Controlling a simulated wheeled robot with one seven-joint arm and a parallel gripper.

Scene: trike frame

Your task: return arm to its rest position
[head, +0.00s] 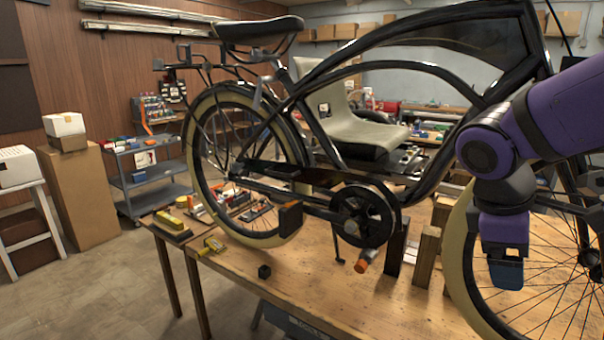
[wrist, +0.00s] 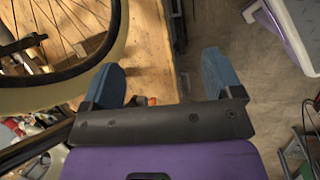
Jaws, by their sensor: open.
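My purple arm (head: 535,120) comes in from the right in the head view and is bent, with its end pointing down. My gripper (head: 507,272) hangs in front of the trike's front wheel, near the right side of the workbench. In the wrist view, the two blue fingers of my gripper (wrist: 164,75) are wide apart with nothing between them. The black trike frame (head: 310,185) stands upright on the wooden workbench (head: 310,285). The wheel (wrist: 40,45) shows left of the fingers in the wrist view.
Wooden blocks (head: 427,255) stand on the bench left of my gripper. A grey cart (head: 150,175) and a cardboard box (head: 80,195) stand at left. The floor (head: 100,290) at front left is clear.

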